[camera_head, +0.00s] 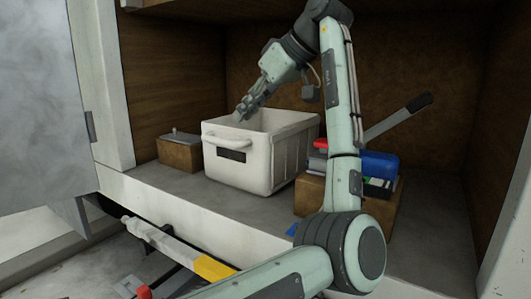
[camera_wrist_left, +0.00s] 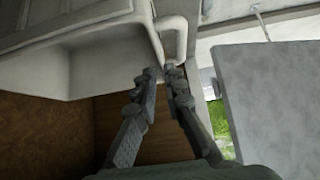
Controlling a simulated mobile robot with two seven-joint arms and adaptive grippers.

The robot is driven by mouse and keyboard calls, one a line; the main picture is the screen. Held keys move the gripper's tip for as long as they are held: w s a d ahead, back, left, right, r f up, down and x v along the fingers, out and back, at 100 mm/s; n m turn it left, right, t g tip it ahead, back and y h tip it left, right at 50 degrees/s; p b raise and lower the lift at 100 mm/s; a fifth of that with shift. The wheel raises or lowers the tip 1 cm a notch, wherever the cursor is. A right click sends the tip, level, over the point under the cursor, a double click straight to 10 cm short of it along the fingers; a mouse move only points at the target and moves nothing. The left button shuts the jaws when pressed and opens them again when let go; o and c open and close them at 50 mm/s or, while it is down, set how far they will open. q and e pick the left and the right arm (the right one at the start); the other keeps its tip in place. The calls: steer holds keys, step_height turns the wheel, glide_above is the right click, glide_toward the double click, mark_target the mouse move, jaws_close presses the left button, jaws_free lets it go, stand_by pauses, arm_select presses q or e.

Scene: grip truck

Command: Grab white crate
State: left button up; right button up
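The white crate (camera_head: 262,160) stands on the grey floor of the truck compartment, open side up, with a white handle (camera_head: 226,140) and a dark label on its near end. My left gripper (camera_head: 241,115) points down at the crate's open top, near its left rim. In the left wrist view the crate (camera_wrist_left: 95,60) fills the upper left, with its handle (camera_wrist_left: 178,38) at top centre. The two fingers (camera_wrist_left: 162,72) are parted with a narrow gap, close to the crate's corner; I see nothing clamped between them. Contact with the rim cannot be told. My right gripper is not in view.
A small brown box (camera_head: 179,154) stands left of the crate. Right of it, a wooden box (camera_head: 312,196) carries a blue case (camera_head: 379,164) and other items, with a dark-handled tool (camera_head: 398,118) sticking up. Compartment walls enclose the back and sides; an open door (camera_head: 45,100) is at left.

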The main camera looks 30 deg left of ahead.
mark_target(232, 128)
arm_select(q)
steer(key=x, duration=0.6)
steer(key=shift+s, duration=0.15)
steer(key=x, duration=0.5)
steer(key=shift+d+f, duration=0.1)
steer(key=shift+f, duration=0.05)
jaws_close()
steer(key=shift+r, duration=0.2)
